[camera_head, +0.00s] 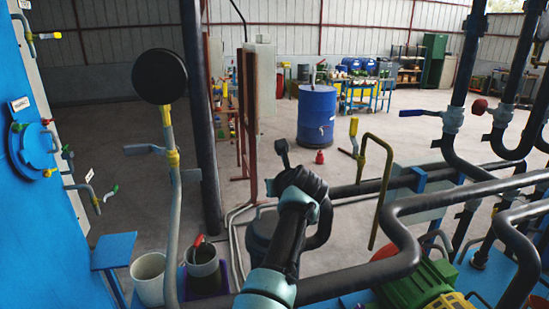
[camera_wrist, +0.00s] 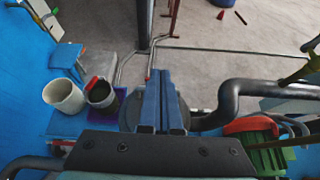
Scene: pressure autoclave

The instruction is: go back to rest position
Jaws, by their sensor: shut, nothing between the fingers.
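My gripper (camera_wrist: 160,74) shows in the wrist view as two blue fingers side by side. They are shut with nothing between them. The fingers point away over the concrete floor, with a dark round thing partly hidden behind them. In the head view my black and teal arm (camera_head: 298,205) rises from the bottom centre among the pipes. I cannot make out the fingers there.
Grey pipes (camera_head: 410,245) run close on the right, above a green motor (camera_head: 415,285). A white bucket (camera_head: 149,278) and a dark pot (camera_head: 203,265) stand at lower left, near a blue autoclave body (camera_head: 40,200). A blue drum (camera_head: 317,115) stands farther off on open floor.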

